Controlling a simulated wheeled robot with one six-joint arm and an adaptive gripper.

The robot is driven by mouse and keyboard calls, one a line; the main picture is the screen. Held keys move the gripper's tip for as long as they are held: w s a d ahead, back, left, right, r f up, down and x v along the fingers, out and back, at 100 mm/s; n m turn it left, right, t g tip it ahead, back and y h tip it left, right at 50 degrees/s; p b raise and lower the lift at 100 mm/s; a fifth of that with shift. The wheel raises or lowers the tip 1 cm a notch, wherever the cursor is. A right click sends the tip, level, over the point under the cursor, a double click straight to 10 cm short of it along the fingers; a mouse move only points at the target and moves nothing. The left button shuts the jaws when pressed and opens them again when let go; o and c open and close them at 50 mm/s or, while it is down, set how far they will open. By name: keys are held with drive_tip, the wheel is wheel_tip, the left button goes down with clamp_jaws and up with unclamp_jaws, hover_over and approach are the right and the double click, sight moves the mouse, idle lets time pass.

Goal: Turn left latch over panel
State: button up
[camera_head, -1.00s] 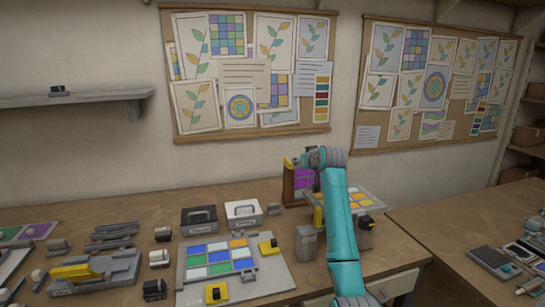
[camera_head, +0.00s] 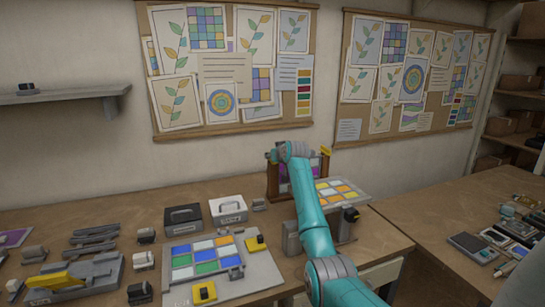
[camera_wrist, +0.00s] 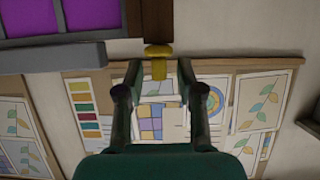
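An upright brown frame (camera_head: 272,184) with purple panes (camera_head: 283,172) stands at the back of the bench, partly hidden by my arm. The purple panel (camera_wrist: 92,17) also fills the upper left of the wrist view, above a grey rail (camera_wrist: 52,57). The yellow left latch (camera_wrist: 158,52) sits beyond the rail's end, its tab pointing away from the panel. My gripper (camera_wrist: 158,72) is open, with a finger on each side of the tab and gaps visible. In the head view my gripper (camera_head: 275,155) is at the frame's upper left corner. A yellow right latch (camera_head: 325,151) shows at the other corner.
A tray of coloured tiles (camera_head: 262,283) lies in front on the bench. Black (camera_head: 183,217) and white (camera_head: 228,209) boxes stand left of the frame. Another tiled board (camera_head: 345,185) is to the right. A pinboard (camera_head: 232,65) is on the wall behind.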

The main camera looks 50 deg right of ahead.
drive_tip(key=shift+w+d+f, duration=0.15)
drive_tip(key=shift+w+f, duration=0.05)
drive_tip(key=shift+w, duration=0.1)
clamp_jaws()
